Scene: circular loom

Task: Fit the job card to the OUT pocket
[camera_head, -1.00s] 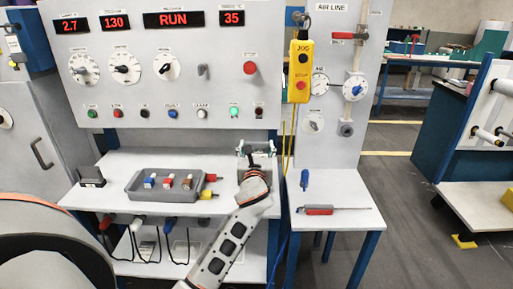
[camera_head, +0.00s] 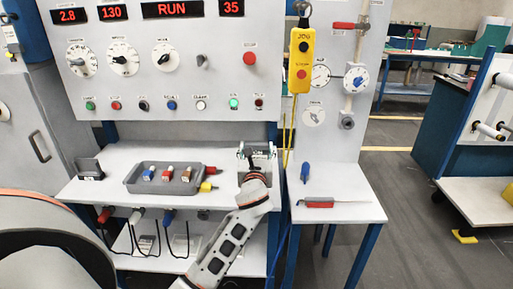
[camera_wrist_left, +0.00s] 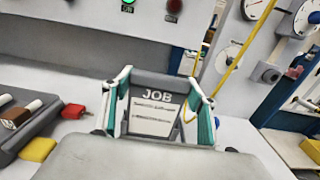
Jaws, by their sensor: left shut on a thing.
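The job card (camera_wrist_left: 154,107) is a dark grey plate with "JOB" on top and a pale panel with lines. In the left wrist view it stands upright between the two teal-and-white fingers of my left gripper (camera_wrist_left: 157,100), which is shut on it. In the head view my left gripper (camera_head: 257,153) is over the right end of the white bench, right of the grey tray. A small dark holder (camera_head: 89,169) stands at the bench's left end; its label is too small to read, so I cannot tell whether it is the OUT pocket. My right gripper is not in view.
The grey tray (camera_head: 133,187) holds several coloured-ended pieces; red and yellow pieces lie by its right end. A yellow JOG pendant (camera_head: 301,62) hangs at the right. A side table (camera_head: 345,207) carries a red-handled tool (camera_head: 320,203). Bench space between holder and tray is narrow.

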